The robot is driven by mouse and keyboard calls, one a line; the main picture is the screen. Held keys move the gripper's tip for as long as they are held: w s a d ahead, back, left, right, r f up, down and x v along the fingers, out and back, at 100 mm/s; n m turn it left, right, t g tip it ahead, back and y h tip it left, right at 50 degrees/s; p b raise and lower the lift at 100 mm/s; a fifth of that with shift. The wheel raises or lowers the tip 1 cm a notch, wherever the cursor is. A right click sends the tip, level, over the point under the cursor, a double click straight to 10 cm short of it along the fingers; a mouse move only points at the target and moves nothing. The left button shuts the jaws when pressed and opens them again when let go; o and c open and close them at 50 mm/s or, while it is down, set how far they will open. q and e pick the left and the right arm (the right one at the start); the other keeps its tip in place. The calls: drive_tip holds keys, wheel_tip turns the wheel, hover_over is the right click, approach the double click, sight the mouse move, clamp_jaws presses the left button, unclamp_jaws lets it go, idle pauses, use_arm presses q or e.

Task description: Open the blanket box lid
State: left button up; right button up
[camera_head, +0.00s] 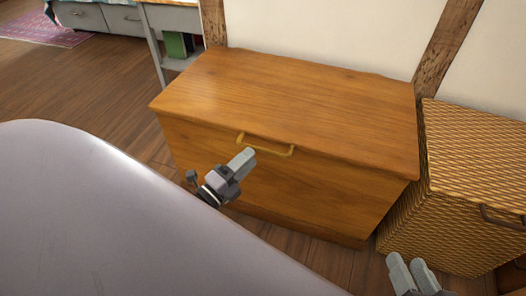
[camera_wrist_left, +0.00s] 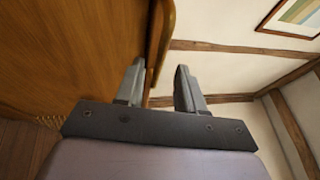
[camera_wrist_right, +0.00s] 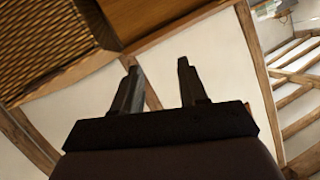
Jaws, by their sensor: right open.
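The blanket box (camera_head: 270,175) is a wooden chest against the wall, its lid (camera_head: 300,95) lying shut. A brass-coloured bar handle (camera_head: 268,147) is on the lid's front edge. My left gripper (camera_head: 246,156) is at the box front, its fingertips just below the handle's left end; I cannot tell whether they touch it. In the left wrist view its fingers (camera_wrist_left: 158,85) are apart, with the box's wood to the left. My right gripper (camera_head: 408,268) is low at the right, in front of the wicker hamper. Its fingers (camera_wrist_right: 157,88) are apart and empty.
A wicker hamper (camera_head: 455,165) with a dark handle stands close to the box's right side. A grey side table (camera_head: 178,20) stands behind left. Timber posts and a pale wall are behind the box. Wooden floor (camera_head: 75,85) is clear at the left.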

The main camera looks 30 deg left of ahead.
sight(259, 148)
use_arm(q)
drive_tip(key=shift+b+x, duration=0.65)
drive_tip(key=shift+x, duration=1.85)
clamp_jaws()
